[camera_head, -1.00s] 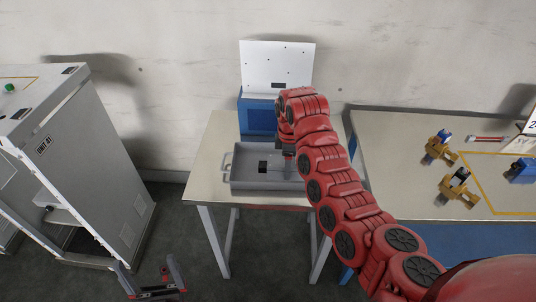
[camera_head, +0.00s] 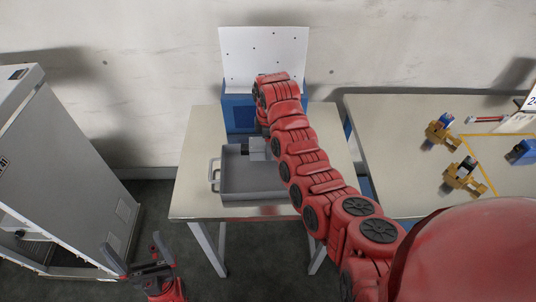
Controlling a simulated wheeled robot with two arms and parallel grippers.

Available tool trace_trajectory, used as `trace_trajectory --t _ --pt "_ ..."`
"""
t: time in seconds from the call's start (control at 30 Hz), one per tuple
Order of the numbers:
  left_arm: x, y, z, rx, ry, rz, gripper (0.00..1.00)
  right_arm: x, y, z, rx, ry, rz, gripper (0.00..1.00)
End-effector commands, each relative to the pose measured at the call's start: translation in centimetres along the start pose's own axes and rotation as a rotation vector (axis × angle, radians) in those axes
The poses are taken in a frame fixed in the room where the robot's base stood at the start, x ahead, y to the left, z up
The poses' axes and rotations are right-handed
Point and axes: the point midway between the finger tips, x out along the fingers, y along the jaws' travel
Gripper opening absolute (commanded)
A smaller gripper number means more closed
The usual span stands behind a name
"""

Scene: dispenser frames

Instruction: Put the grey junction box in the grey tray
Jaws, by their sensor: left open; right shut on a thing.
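The grey tray (camera_head: 228,191) lies on the table left of my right arm, with its handle at the left side. My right arm reaches over its right part, and my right gripper (camera_head: 264,131) is mostly hidden behind the arm's end. It is shut on a small light grey block, the grey junction box (camera_head: 257,149), seen at the tray's far side. I cannot tell whether the box touches the tray floor. My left gripper (camera_head: 137,250) is open and empty, low at the lower left, in front of the table and away from the tray.
The tray's table (camera_head: 190,197) has a blue box with a white perforated panel (camera_head: 263,58) at the back. A grey cabinet (camera_head: 62,165) stands at the left. On the right table (camera_head: 395,135) lie yellow-brown holders with dark and blue parts (camera_head: 462,176) and a blue item (camera_head: 521,152).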

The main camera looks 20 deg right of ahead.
Motion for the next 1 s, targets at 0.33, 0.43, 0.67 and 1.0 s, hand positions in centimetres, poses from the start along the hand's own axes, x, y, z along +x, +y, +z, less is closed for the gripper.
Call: trace_trajectory --t 0.33,0.43,0.67,1.0 --pt "1.9 -0.1 -0.3 0.000 0.000 0.000 1.00 3.4 0.0 0.1 0.001 -0.001 -0.001 0.00" --pt "1.8 -0.1 -0.3 0.000 0.000 0.000 1.00 3.9 0.0 0.1 0.001 0.000 0.001 0.00" --pt "1.6 -0.1 -0.3 0.000 0.000 0.000 1.00 4.1 0.1 0.0 0.001 0.000 0.002 0.00" --pt "1.6 -0.1 -0.3 0.000 0.000 0.000 1.00 4.1 0.0 0.0 0.001 0.000 0.002 0.81"
